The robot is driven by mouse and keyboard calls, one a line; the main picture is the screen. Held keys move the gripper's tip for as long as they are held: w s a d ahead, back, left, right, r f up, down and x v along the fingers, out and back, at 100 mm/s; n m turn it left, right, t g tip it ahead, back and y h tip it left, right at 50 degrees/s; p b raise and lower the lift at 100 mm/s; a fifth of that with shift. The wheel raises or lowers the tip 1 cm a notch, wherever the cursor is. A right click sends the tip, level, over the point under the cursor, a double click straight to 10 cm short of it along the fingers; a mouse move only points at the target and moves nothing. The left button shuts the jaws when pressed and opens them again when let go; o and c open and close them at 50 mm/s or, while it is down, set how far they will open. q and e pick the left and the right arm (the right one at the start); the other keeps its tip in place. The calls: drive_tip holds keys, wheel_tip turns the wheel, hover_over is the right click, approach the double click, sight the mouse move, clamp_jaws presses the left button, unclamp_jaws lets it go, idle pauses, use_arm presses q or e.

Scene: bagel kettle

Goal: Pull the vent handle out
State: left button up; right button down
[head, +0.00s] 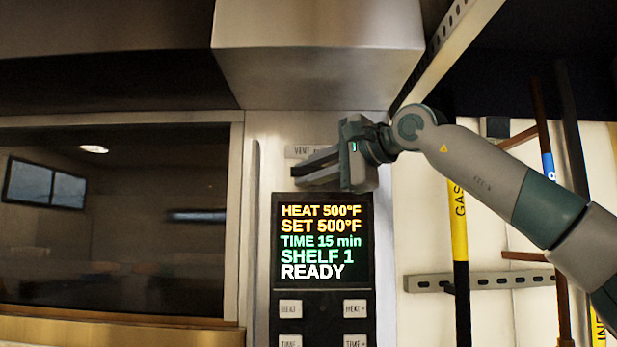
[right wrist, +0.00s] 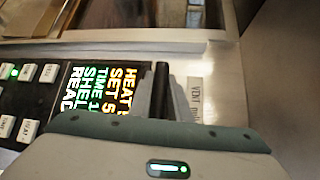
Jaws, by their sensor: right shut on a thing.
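The vent label plate (head: 303,152) is on the metal oven front above the display, partly covered by my right gripper. It also shows in the right wrist view (right wrist: 195,97), sideways. My right gripper (head: 308,170) is just below the plate, its fingers pointing left. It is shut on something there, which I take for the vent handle. My left gripper is not in view.
The lit display (head: 322,240) reads ready, right below my gripper, with buttons (head: 355,308) under it. A large oven window (head: 115,220) is at left. A metal hood (head: 318,50) juts out above. Yellow-marked pipes (head: 460,215) and a rail (head: 480,281) are at right.

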drive_tip(key=s+b, duration=0.4)
drive_tip(key=s, duration=0.2)
drive_tip(key=shift+s+f, duration=0.2)
drive_tip(key=shift+a, duration=0.1)
drive_tip(key=c, duration=1.8)
unclamp_jaws()
drive_tip(key=shift+o, duration=0.8)
drive_tip(key=shift+s+r, duration=0.2)
drive_tip(key=shift+s, duration=0.1)
